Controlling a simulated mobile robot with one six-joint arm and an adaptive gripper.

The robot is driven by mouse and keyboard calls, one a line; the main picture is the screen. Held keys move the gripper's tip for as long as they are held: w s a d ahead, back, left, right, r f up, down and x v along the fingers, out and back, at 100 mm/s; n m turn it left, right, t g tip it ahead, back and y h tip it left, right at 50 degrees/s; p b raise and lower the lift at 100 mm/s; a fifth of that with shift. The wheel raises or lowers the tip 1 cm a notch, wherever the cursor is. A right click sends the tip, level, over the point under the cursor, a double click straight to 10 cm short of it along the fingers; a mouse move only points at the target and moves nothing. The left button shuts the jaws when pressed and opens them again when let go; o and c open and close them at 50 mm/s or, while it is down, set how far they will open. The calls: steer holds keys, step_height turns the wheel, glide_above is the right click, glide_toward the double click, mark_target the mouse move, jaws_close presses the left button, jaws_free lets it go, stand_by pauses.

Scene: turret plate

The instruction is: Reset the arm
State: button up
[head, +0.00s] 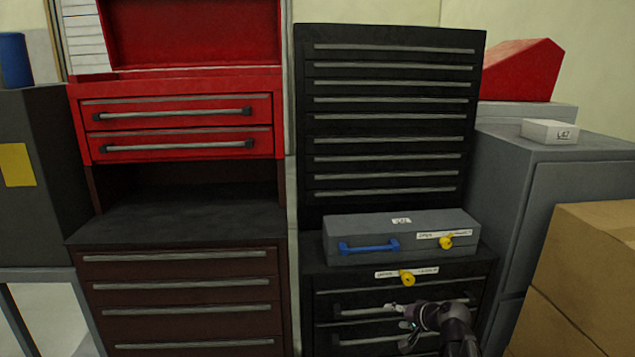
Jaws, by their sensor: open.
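My gripper (407,322) is at the lower right of the head view, in front of the lower drawers of the black cabinet (392,130). Its fingers are open and point left, and I see nothing between them. It is near a drawer handle (360,310); I cannot tell whether it touches it. A grey box (350,228) lies on the black cabinet's ledge, with a blue handle (368,246) and a yellow knob (446,241) beside a white label. Another yellow knob (407,278) sits below it on the cabinet front, under a second label.
A red and dark drawer cabinet (180,225) stands at the left. A grey cabinet (560,160) with a small white box (549,131) stands at the right. Cardboard boxes (590,260) fill the lower right, close to my arm.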

steer(key=s+a+f+n+g+h, duration=0.2)
steer(key=s+f+n+g+h, duration=0.15)
steer(key=s, duration=0.35)
steer(key=s+a+f+n+g+h, duration=0.25)
steer(key=s+f+g, duration=0.2)
steer(key=s, duration=0.35)
step_height(320, 180, up, 23)
steer(key=p, duration=2.3)
steer(key=shift+r+g+h, duration=0.2)
steer(key=shift+g+h, duration=0.1)
steer(key=shift+g, duration=0.1)
steer(key=shift+d, duration=0.1)
